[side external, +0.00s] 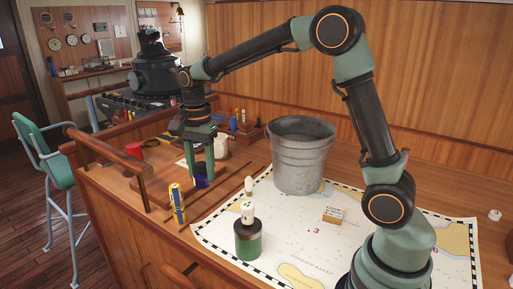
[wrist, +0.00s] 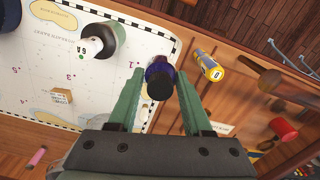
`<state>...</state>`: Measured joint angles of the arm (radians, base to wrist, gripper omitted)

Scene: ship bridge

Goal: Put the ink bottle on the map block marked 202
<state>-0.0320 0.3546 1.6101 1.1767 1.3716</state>
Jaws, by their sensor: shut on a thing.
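The ink bottle (side external: 201,181) is small and dark blue. In the wrist view the ink bottle (wrist: 160,70) shows a black cap and sits between the two green fingers of my gripper (wrist: 160,76). My gripper (side external: 202,172) is shut on it near the left edge of the chart, fingers pointing down. Whether the bottle touches the table is not clear. A small light wooden block (side external: 333,215) lies on the chart to the right; it also shows in the wrist view (wrist: 61,96). Its marking is too small to read.
A green jar (side external: 248,242) with a white top piece stands on the chart (side external: 290,245). A grey bucket (side external: 300,160) stands at the back. A yellow-and-blue cylinder (side external: 177,203) is left of the chart, near a wooden rail (side external: 105,160). The chart around the block is clear.

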